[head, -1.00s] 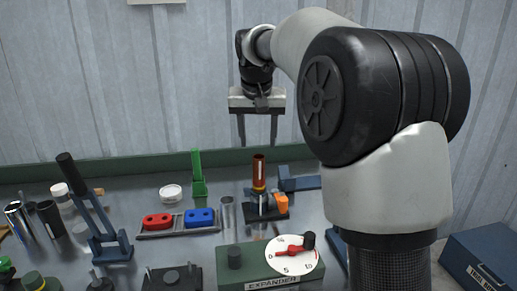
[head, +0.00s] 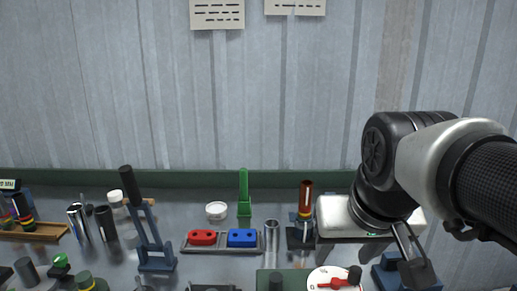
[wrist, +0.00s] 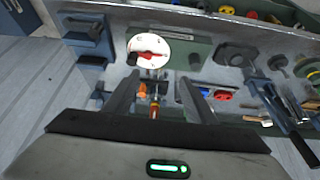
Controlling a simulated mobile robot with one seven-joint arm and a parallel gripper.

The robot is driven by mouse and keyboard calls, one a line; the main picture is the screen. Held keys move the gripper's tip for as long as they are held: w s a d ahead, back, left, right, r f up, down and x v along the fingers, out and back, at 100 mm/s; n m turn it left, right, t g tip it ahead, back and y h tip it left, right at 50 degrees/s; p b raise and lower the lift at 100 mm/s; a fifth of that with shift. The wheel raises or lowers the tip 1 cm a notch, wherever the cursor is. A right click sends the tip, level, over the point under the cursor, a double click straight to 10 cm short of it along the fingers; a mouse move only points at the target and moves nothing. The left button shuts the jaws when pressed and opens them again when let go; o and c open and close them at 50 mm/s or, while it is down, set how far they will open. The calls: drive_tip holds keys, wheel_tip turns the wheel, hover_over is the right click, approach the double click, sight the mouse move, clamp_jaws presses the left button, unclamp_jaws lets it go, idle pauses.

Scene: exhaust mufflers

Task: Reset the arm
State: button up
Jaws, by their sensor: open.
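My gripper is open and empty. In the head view its white body (head: 338,216) hangs at the right, over the bench, just right of the upright copper-brown tube (head: 306,196); its fingers are partly hidden there. In the wrist view both dark fingers (wrist: 158,80) point forward, spread apart. Between and beyond them show the tube (wrist: 154,110), an orange piece (wrist: 142,91) and the white dial (wrist: 149,52) with a red pointer. Nothing is held. My arm comes in from the right edge of the head view.
A grey tray (head: 222,249) holds a red block (head: 202,237) and a blue block (head: 242,237). A tall black-handled lever (head: 140,215) stands left, a green stand (head: 244,195) behind. Several cylinders crowd the left. The corrugated wall (head: 180,100) bounds the back; space above the bench is free.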

drive_tip(key=s+f, duration=0.3)
drive_tip(key=s, duration=0.1)
wheel_tip(320, 180, up, 18)
drive_tip(key=p, duration=1.9)
drive_tip(key=shift+s, duration=0.45)
drive_tip(key=shift+f, duration=0.15)
